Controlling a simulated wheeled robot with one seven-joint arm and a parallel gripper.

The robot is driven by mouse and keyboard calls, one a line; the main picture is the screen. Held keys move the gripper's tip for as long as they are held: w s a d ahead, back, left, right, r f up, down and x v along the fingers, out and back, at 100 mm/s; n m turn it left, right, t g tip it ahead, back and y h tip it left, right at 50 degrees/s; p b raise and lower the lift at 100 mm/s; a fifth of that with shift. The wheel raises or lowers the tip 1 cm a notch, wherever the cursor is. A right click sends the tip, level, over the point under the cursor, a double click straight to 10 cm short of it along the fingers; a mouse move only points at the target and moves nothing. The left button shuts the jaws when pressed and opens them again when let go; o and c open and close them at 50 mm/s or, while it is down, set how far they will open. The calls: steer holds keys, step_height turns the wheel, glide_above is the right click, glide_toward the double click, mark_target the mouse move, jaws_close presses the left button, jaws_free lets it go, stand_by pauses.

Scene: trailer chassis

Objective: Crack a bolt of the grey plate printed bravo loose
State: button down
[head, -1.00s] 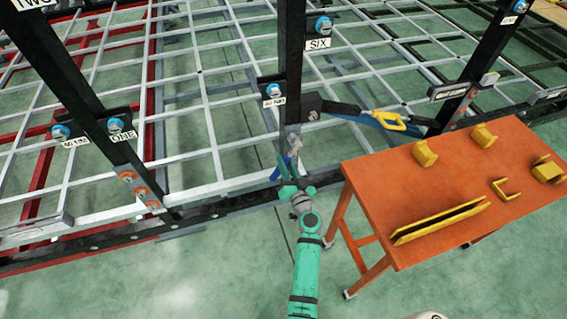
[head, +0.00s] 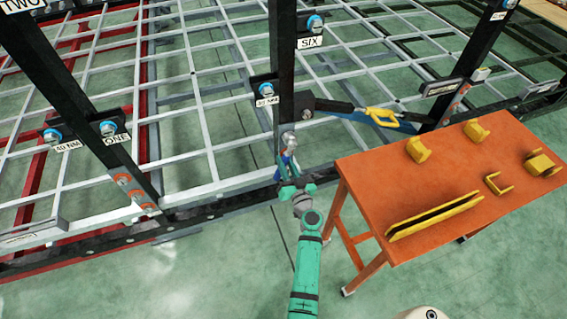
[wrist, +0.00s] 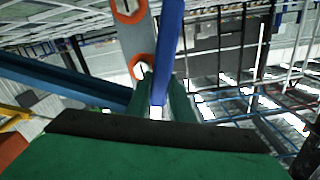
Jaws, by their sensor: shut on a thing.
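My gripper (head: 297,190) is at the foot of the middle black post (head: 284,60). It is shut on a blue-handled tool (head: 288,166), which stands up from the fingers. In the wrist view the blue handle (wrist: 167,50) rises between the green fingers (wrist: 158,98). Behind it is a grey plate (wrist: 137,38) with orange-ringed bolts. The tool's upper end is cut off there, so I cannot tell whether it touches a bolt. Another grey plate with orange-ringed bolts (head: 133,190) is on the left post. No print "bravo" is readable.
An orange table (head: 440,200) with yellow brackets and a long yellow channel (head: 435,216) stands close to the right. A blue bar with a yellow handle (head: 378,116) juts right from the middle post. Black lower rail (head: 230,206) runs across; floor in front is clear.

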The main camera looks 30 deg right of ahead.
steer(key=shift+d, duration=0.2)
stand_by(0.3)
steer(key=shift+d+f+n, duration=0.1)
steer(key=shift+d+n, duration=0.35)
steer(key=shift+n, duration=0.55)
steer(key=shift+s+d, duration=0.1)
steer(key=shift+s+d, duration=0.1)
steer(key=shift+d, duration=0.05)
steer(key=shift+s+d+n, duration=0.15)
steer(key=shift+d+n, duration=0.35)
steer(key=shift+n, duration=0.4)
steer(key=shift+a+m, duration=0.25)
steer(key=shift+m, duration=0.05)
